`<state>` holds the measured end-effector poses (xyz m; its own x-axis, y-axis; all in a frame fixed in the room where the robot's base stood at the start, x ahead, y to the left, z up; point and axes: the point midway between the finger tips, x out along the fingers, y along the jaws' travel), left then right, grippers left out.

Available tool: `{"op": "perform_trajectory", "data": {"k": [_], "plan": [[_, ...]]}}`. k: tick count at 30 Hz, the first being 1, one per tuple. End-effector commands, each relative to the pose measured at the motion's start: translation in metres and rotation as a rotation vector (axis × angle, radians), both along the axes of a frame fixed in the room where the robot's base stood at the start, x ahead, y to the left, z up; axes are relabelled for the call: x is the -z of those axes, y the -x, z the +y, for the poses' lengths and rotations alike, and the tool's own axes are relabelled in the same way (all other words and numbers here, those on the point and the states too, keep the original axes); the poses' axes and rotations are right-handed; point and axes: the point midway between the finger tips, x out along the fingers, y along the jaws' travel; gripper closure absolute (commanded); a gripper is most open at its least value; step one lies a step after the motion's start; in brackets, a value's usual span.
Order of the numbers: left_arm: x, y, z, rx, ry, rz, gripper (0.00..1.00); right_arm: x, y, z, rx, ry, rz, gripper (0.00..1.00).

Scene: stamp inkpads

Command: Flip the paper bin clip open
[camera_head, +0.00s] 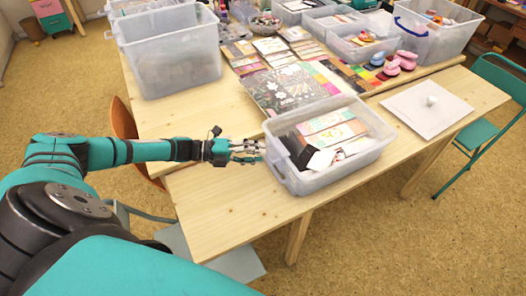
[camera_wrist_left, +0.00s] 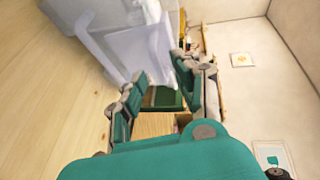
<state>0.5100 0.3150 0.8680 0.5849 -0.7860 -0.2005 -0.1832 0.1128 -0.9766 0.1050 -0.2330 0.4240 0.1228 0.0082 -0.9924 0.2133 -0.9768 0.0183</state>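The paper bin (camera_head: 345,164) is a translucent plastic box near the front edge of the wooden table. It is open at the top and holds papers, colourful cards and a dark object. My left gripper (camera_head: 259,151) is at the bin's left end, just outside its wall. Its fingers are apart. In the left wrist view the bin's pale wall (camera_wrist_left: 100,22) fills the upper left. A pale translucent flap, perhaps the clip (camera_wrist_left: 157,50), reaches down to the open fingertips (camera_wrist_left: 164,76). I cannot tell whether they touch it. My right gripper is not in view.
A larger translucent bin (camera_head: 172,55) stands at the left rear. Papers and a dark patterned sheet (camera_head: 288,90) lie behind the paper bin. Pink and dark stamps (camera_head: 396,64) and a white board with a knob (camera_head: 420,117) are to the right. The table's front left (camera_head: 225,205) is clear.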

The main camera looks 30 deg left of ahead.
Motion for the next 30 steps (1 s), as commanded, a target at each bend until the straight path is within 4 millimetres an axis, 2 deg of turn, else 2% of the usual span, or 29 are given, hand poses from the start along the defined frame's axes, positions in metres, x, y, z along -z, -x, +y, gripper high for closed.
{"op": "perform_trajectory", "data": {"k": [6,12,15,17,23,30], "plan": [[0.004,-0.012,-0.016,-0.001,0.000,0.000,0.69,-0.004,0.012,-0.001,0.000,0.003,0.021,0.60],[0.005,-0.014,-0.018,-0.001,-0.001,0.000,0.69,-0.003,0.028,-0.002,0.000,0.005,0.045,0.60],[0.005,-0.014,-0.018,-0.001,-0.001,0.000,0.69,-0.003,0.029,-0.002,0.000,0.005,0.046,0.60],[0.005,-0.014,-0.018,-0.001,-0.001,0.000,0.74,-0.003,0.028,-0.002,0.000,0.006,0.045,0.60],[0.005,-0.013,-0.018,-0.001,-0.001,0.000,1.00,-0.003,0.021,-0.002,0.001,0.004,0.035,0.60],[0.006,-0.013,-0.018,-0.001,-0.002,0.001,1.00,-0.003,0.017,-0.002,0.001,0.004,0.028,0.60]]}}
